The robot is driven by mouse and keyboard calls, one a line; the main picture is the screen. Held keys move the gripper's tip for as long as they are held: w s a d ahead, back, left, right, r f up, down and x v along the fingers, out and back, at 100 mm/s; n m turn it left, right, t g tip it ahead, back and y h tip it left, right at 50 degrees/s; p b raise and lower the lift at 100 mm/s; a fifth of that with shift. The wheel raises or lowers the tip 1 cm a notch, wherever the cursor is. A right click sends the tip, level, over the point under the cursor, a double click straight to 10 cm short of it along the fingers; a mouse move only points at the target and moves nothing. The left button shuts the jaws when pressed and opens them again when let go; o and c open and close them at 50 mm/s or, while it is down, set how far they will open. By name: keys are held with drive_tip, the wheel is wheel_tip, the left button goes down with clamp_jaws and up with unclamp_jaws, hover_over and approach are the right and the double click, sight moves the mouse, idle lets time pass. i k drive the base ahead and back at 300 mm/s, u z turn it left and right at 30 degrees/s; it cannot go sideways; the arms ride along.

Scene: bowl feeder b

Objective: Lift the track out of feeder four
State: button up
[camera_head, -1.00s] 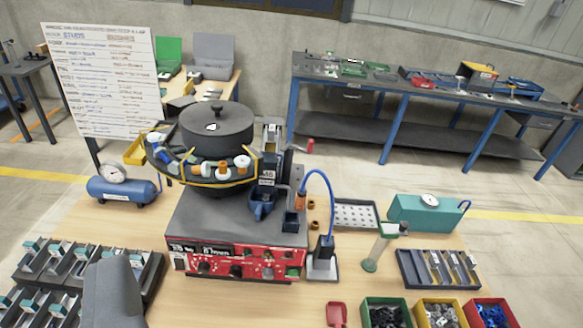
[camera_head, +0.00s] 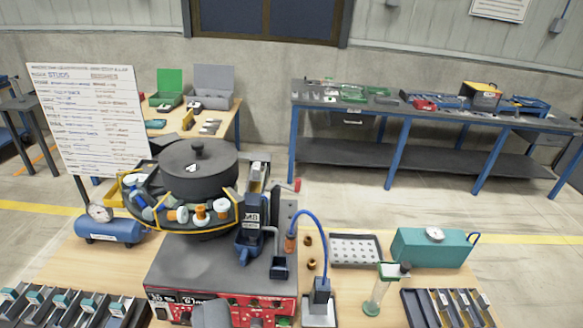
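A bowl feeder (camera_head: 215,265) with a grey top and red front panel stands on the wooden table. Its black lidded bowl (camera_head: 198,170) carries several orange and white parts round the rim. An upright metal-and-black piece (camera_head: 257,180), which looks like the track, stands at the bowl's right side. A small label sits below it, above a blue spout (camera_head: 247,245). I cannot read a feeder number. A grey rounded part at the bottom edge, in front of the red panel, looks like my arm. My gripper's fingers do not show, and nothing is seen touching the track.
A blue cable (camera_head: 315,225) arches right of the feeder to a dark block. A blue air tank (camera_head: 110,228) stands left. Right are a perforated tray (camera_head: 355,250), a teal box (camera_head: 432,247) and a green-based stand (camera_head: 378,290). A whiteboard (camera_head: 92,120) stands behind left.

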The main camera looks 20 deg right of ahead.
sight(257, 177)
drive_tip(key=z, duration=0.4)
drive_tip(key=i, duration=1)
drive_tip(key=z, duration=0.25)
